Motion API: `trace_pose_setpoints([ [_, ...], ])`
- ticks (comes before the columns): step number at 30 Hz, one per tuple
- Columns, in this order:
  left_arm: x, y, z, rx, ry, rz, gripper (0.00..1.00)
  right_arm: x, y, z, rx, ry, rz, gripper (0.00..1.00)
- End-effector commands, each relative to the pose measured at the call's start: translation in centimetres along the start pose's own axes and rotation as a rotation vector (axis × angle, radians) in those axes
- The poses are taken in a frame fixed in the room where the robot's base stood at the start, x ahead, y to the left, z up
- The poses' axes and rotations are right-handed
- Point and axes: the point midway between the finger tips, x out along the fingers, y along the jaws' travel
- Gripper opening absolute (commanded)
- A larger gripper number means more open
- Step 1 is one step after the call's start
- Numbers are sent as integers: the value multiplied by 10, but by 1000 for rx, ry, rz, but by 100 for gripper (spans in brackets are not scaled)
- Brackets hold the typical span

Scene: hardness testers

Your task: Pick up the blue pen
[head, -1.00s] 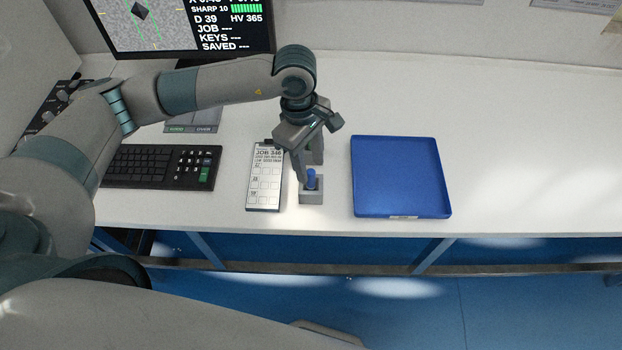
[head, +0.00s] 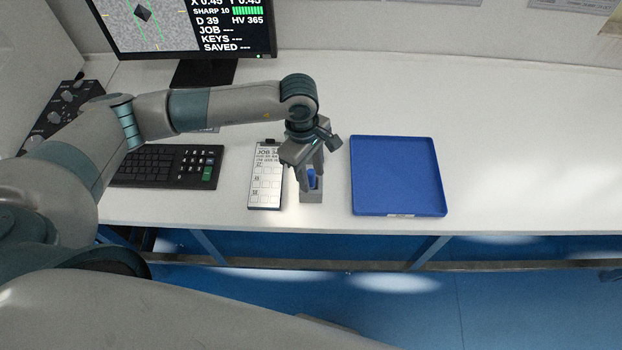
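The blue pen (head: 312,178) stands upright in a small grey holder (head: 311,197) near the bench's front edge. Only its upper part shows above the holder. My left gripper (head: 311,177) points down over the holder, with its fingers on either side of the pen's top. The fingers look apart, with the pen between them; contact with the pen is not clear. My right gripper is not in view.
A clipboard with a job sheet (head: 266,185) lies just left of the holder. A blue tray (head: 398,178) lies to the right. A keyboard (head: 165,166) and a monitor (head: 190,25) are at the left. The bench (head: 530,150) is clear at the right.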

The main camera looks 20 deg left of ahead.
Motion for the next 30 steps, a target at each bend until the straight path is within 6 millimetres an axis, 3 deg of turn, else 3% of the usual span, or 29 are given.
trace_pose_setpoints([
  [1,0,0,0,0,0,0,24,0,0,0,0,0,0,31],
  [4,0,0,0,0,0,0,0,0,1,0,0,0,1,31],
  [19,-6,1,1,0,-1,2,0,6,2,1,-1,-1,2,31],
  [27,-39,0,5,2,1,5,0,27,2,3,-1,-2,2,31],
  [30,-47,-16,16,5,0,2,0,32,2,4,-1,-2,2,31],
])
